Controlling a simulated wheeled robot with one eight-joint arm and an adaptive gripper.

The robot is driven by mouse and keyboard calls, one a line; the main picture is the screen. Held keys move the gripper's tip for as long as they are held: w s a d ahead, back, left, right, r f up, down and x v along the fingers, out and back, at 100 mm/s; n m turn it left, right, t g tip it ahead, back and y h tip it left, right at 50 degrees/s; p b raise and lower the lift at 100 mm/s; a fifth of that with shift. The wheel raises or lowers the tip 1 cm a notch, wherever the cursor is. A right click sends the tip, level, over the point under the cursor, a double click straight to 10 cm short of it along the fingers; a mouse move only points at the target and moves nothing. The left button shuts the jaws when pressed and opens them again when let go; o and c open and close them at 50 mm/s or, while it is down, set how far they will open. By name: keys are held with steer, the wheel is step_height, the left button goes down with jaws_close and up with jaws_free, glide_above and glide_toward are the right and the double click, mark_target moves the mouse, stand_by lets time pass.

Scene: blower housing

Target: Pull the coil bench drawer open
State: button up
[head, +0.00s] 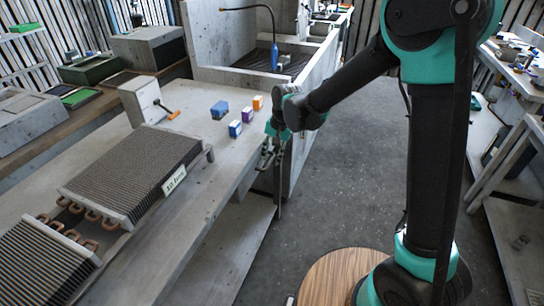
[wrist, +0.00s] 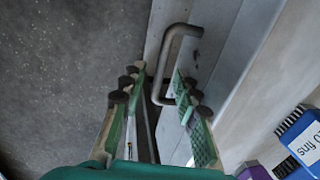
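The coil bench (head: 215,175) runs along the left side of the head view, with its front edge facing the open floor. A grey bar handle (wrist: 168,48) stands out from its front face in the wrist view. My gripper (wrist: 158,82) is open, and its two green-padded fingers lie on either side of the lower part of the handle. I cannot tell whether either finger touches it. The drawer's outline and any opening are not clear.
Blue, purple and orange boxes (head: 235,128) stand on the bench top near my gripper. Finned coils (head: 130,175) lie farther along it. A concrete sink (head: 225,60) adjoins the bench. The floor (head: 360,165) in front is clear.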

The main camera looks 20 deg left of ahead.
steer(key=shift+f, duration=0.1)
steer(key=shift+c, duration=0.6)
jaws_close()
steer(key=s+d, duration=0.2)
steer(key=d, duration=2.2)
steer(key=shift+d, duration=0.35)
steer(key=shift+o, duration=0.6)
jaws_free()
step_height(320, 180, up, 12)
steer(key=d, duration=0.2)
steer(key=shift+d, duration=0.15)
steer(key=shift+s+f, duration=0.1)
steer(key=shift+f, duration=0.05)
